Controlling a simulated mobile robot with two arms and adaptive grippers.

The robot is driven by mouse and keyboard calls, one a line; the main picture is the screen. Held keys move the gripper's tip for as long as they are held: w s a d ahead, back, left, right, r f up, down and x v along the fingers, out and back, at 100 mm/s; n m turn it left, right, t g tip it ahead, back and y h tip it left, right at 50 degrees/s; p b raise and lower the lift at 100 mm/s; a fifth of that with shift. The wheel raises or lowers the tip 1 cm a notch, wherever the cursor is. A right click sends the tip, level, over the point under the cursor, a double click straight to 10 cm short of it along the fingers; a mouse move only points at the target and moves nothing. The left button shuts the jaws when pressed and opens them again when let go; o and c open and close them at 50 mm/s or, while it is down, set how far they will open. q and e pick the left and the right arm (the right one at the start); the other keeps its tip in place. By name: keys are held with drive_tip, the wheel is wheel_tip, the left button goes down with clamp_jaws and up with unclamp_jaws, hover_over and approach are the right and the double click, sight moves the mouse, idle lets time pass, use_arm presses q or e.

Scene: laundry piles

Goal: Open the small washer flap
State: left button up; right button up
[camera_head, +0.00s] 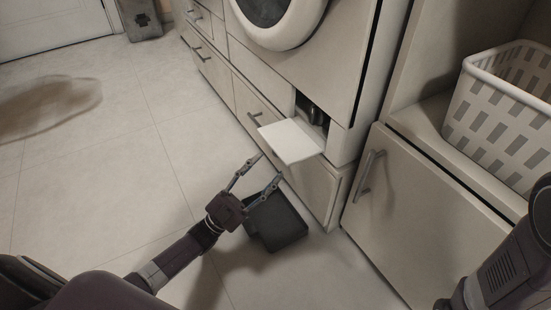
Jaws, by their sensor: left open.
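The small washer flap (291,141) is a white panel below the round washer door. It stands folded out, roughly level, from a dark opening at the washer's lower right corner. A dark rounded part (312,112) shows inside the opening. My left gripper (265,167) is open and empty, in front of the cabinet and just below and left of the flap. Its fingers are spread and appear apart from the flap. My right arm shows at the lower right edge, but its gripper is out of view.
A dark tray (276,222) appears on the floor beneath my left gripper. The washer (268,72) sits above drawers with bar handles. A white laundry basket (503,125) rests on a shelf at the right, above a cabinet door (415,205).

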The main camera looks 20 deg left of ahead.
use_arm(q)
drive_tip(key=v, duration=0.7)
idle(0.4)
